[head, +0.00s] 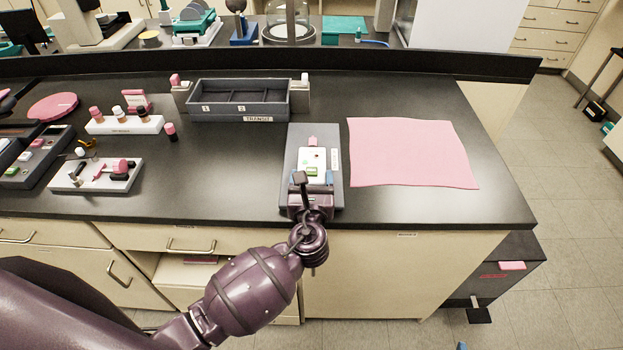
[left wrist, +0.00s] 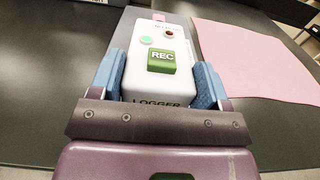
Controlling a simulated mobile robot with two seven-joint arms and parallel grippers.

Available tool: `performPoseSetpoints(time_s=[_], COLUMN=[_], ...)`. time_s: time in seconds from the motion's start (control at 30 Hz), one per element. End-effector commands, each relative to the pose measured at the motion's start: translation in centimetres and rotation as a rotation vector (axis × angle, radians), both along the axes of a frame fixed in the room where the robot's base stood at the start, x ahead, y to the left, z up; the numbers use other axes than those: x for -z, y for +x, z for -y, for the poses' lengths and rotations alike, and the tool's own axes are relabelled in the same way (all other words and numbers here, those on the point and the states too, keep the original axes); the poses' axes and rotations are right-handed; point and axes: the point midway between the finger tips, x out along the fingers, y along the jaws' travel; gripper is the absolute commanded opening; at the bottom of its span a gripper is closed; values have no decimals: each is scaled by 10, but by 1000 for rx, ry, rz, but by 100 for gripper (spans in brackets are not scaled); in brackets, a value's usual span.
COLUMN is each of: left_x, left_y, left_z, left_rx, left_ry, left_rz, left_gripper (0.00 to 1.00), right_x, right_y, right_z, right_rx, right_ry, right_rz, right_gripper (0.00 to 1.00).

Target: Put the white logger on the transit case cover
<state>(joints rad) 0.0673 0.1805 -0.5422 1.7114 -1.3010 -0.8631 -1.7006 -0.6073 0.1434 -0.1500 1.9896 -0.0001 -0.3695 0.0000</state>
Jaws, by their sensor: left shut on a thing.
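The white logger (head: 312,162) has a green REC button, a red button and a small green button; it shows large in the left wrist view (left wrist: 150,82). My left gripper (head: 311,185) is shut on it, with a blue finger pad on each side of its near end. I cannot tell whether the logger touches the cover. The cover's middle is hidden by logger and gripper. My right gripper is not in view.
A pink cloth (head: 410,152) lies right of the case. A grey divided tray (head: 240,98) stands behind it. White racks with small bottles (head: 124,125) and tools (head: 95,176) stand to the left.

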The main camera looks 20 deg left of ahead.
Motion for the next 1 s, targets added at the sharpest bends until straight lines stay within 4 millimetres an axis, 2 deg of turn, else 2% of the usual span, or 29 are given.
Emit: performPoseSetpoints(time_s=[0.07, 0.1, 0.27, 0.63, 0.77, 1.0], left_x=[2, 3, 2, -1, 1, 1], left_y=[0, 0, 0, -2, -18, -62], left_z=[0, 0, 0, 1, 5, 18], left_rx=[0, 0, 0, 0, 0, 0], left_ry=[0, 0, 0, 0, -2, -3], left_rz=[1, 0, 0, -1, -2, -2], left_gripper=[42, 72, 96, 96, 96, 96], right_x=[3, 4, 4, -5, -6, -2], right_y=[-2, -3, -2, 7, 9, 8], right_z=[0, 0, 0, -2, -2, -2], right_rx=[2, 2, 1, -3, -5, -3], right_ry=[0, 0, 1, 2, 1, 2], right_rz=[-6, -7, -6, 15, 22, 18], right_gripper=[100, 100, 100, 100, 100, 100])
